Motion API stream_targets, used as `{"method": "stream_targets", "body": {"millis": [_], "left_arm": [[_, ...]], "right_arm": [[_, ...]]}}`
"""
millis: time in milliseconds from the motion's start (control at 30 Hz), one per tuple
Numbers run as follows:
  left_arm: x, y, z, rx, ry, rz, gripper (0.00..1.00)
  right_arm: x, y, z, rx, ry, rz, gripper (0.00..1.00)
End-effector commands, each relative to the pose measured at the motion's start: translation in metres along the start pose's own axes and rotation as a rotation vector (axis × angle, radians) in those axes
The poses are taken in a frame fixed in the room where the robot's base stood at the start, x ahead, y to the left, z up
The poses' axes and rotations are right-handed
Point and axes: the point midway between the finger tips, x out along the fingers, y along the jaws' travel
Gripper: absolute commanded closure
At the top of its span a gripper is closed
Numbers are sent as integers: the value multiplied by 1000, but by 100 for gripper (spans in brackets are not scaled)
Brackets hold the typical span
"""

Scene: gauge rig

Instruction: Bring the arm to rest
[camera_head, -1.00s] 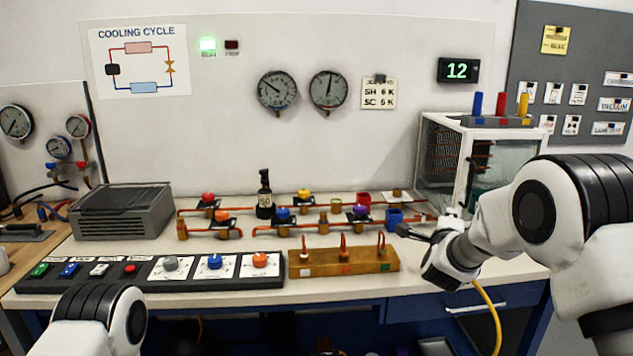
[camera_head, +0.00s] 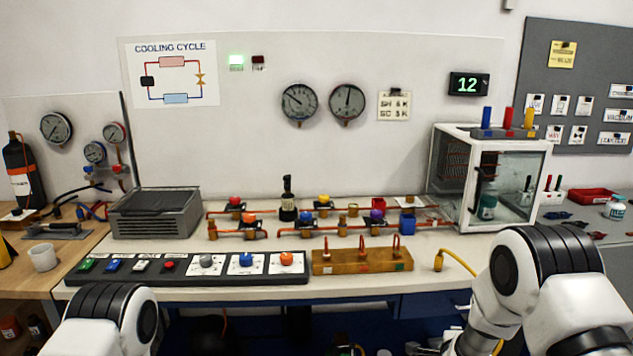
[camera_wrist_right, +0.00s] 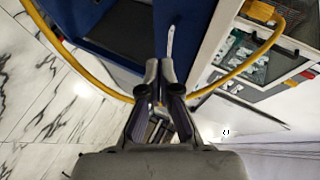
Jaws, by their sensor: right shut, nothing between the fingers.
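My right gripper (camera_wrist_right: 160,68) shows in the right wrist view with its two fingers together and nothing between them. It hangs below the bench top, in front of the blue cabinet front (camera_wrist_right: 110,18), over a marble-patterned floor (camera_wrist_right: 40,110). In the head view my right arm reaches down at the lower right, past the bench's front edge, and its lower end runs to the bottom of the picture. My left arm shows only as a rounded link at the lower left; its gripper is out of view.
A yellow hose (camera_head: 460,262) hangs over the bench edge near my right arm and loops around the gripper in the wrist view. The brown block (camera_head: 340,266) with copper hooks, the control strip (camera_head: 130,276) and the glass-fronted box (camera_head: 452,180) stand on the bench.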

Motion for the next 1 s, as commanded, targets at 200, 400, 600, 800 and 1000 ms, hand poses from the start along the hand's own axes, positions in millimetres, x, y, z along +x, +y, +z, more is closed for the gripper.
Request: {"method": "stream_targets", "body": {"millis": [200, 400, 600, 800, 1000], "left_arm": [[-26, 0, 0, 0, 1, 0, 60], [-39, 0, 0, 0, 0, 0, 60], [-37, 0, 0, 0, 0, 0, 60], [-37, 0, 0, 0, 0, 0, 60], [-37, 0, 0, 0, 0, 0, 60]], "right_arm": [[-81, 168, -3, -407, -193, 364, 100], [-217, 287, -20, -898, -587, 649, 100], [-321, 322, -29, -1387, -1094, 620, 100], [-320, 323, -28, -1499, -1157, 556, 100], [-319, 322, -28, -1497, -1153, 557, 100]]}}
